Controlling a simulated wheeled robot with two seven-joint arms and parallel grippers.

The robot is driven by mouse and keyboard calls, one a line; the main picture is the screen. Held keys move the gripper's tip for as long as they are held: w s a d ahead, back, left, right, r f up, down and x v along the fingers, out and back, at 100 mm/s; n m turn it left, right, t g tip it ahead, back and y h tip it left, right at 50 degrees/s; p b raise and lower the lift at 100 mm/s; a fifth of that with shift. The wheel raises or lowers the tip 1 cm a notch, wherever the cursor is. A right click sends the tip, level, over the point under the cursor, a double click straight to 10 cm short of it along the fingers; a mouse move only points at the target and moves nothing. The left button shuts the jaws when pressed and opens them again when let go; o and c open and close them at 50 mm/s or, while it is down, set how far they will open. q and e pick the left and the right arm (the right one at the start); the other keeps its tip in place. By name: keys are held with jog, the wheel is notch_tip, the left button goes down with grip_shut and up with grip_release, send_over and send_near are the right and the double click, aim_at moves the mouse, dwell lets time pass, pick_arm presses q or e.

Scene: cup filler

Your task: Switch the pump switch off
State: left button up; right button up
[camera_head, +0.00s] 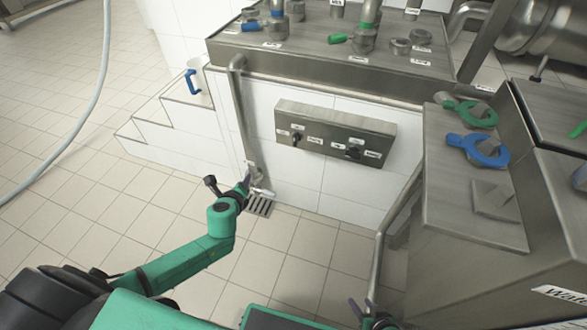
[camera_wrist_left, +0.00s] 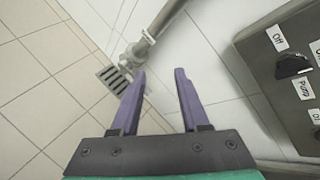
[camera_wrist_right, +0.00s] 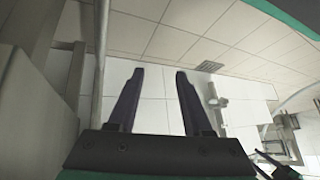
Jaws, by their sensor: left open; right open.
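The pump switch (camera_head: 296,139) is a small black knob at the left of a grey metal control box (camera_head: 335,134) on the white tiled wall. In the left wrist view the black knob (camera_wrist_left: 293,66) is at the right, between an "Off" label and a "Pump" label. I cannot tell for sure which way it points. My left gripper (camera_head: 250,180) is open and empty, below and left of the box, apart from the switch. It also shows in the left wrist view (camera_wrist_left: 160,72). My right gripper (camera_head: 364,310) is open and empty, low in the head view (camera_wrist_right: 161,70).
A second black knob (camera_head: 354,153) is on the right of the box. A metal pipe (camera_head: 242,115) runs down the wall left of the box, near my left gripper, above a floor drain (camera_head: 259,206). A steel counter with green and blue clamps (camera_head: 478,149) stands at right.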

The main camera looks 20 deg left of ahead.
pick_arm(q)
jog(key=w+d+r+m+t+b, duration=0.1)
jog(key=d+r+m+t+b, duration=0.15)
jog(key=d+m+b, duration=0.2)
jog(key=m+t+h+b, duration=0.4)
jog(key=m, duration=0.4)
send_near(294, 139)
jog(key=w+b, duration=0.1)
jog(key=w, duration=0.2)
jog(key=w+b, duration=0.1)
jog(key=w, duration=0.2)
jog(key=w+b, duration=0.1)
jog(key=w, duration=0.2)
jog(key=shift+w+d, duration=0.15)
jog(key=shift+d, duration=0.25)
jog(key=shift+r, duration=0.1)
grip_shut()
pick_arm(e)
jog(key=w+a+r+t+y, duration=0.1)
jog(key=w+a+t+y, duration=0.2)
jog(key=a, duration=0.5)
jog(key=shift+w+r+m+t+y, duration=0.3)
jog(key=shift+w+m+t, duration=0.1)
jog(key=shift+w+t, duration=0.35)
